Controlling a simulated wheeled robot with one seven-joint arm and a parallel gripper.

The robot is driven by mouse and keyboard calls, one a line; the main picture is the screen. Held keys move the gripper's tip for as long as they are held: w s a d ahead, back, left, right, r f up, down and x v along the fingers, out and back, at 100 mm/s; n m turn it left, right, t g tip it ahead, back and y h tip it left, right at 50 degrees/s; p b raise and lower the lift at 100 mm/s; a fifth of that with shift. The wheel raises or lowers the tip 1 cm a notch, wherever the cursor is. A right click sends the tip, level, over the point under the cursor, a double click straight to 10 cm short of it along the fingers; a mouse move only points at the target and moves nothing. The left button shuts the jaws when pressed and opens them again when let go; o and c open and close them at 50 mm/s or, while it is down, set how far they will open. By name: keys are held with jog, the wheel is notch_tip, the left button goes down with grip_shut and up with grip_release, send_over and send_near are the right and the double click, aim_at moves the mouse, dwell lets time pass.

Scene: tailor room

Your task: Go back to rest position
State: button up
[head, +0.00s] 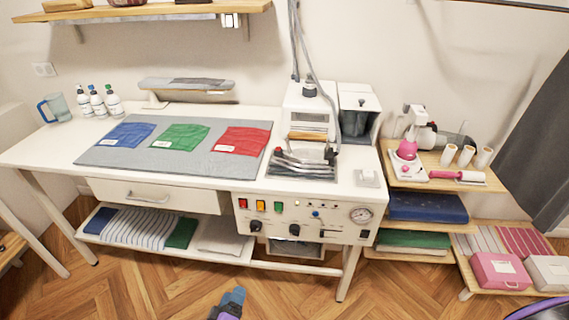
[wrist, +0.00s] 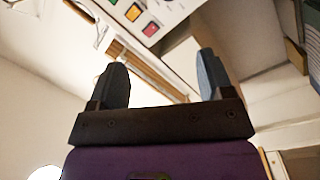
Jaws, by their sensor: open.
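My gripper (wrist: 161,68) shows in the wrist view with its two dark grey-blue fingers apart and nothing between them. In the head view my gripper (head: 231,300) is at the bottom edge, in front of and below the workbench, over the wooden floor. Only its finger end shows there; the rest is cut off by the frame. It looks apart from the bench and holds nothing.
The white workbench (head: 45,150) carries a grey mat (head: 93,157) with blue, green and red cloths, and an ironing machine (head: 308,105). A wooden shelf unit (head: 432,183) stands at right. The floor (head: 160,295) in front is mostly clear.

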jog(key=w+d+r+m+g+h, duration=0.3)
jog(key=w+r+g, duration=0.15)
jog(key=r, duration=0.55)
jog(key=w+d+r+m+g+h, duration=0.35)
jog(key=w+r, duration=0.25)
jog(key=r, duration=0.4)
jog(key=w+d+r+m+g+y, duration=0.15)
jog(key=d+r+g, duration=0.25)
jog(key=d+r, duration=0.45)
jog(key=w+d+r+g+y, duration=0.15)
jog(key=d+r+g, duration=0.35)
jog(key=r, duration=0.7)
jog(key=s+d+r+m+y, duration=0.15)
jog(key=s+d+r, duration=0.25)
jog(key=d+r, duration=0.45)
jog(key=s+d+r+n+y, duration=0.1)
jog(key=s+d+r+y, duration=0.2)
jog(key=d+r, duration=0.55)
jog(key=s+d+r+t+y, duration=0.1)
jog(key=s+d, duration=0.3)
jog(key=s, duration=0.4)
jog(key=s+d+r+t+y, duration=0.2)
jog(key=s+d+r+t, duration=0.1)
jog(key=s, duration=0.5)
jog(key=shift+s+d+r, duration=0.35)
jog(key=shift+d+r, duration=0.5)
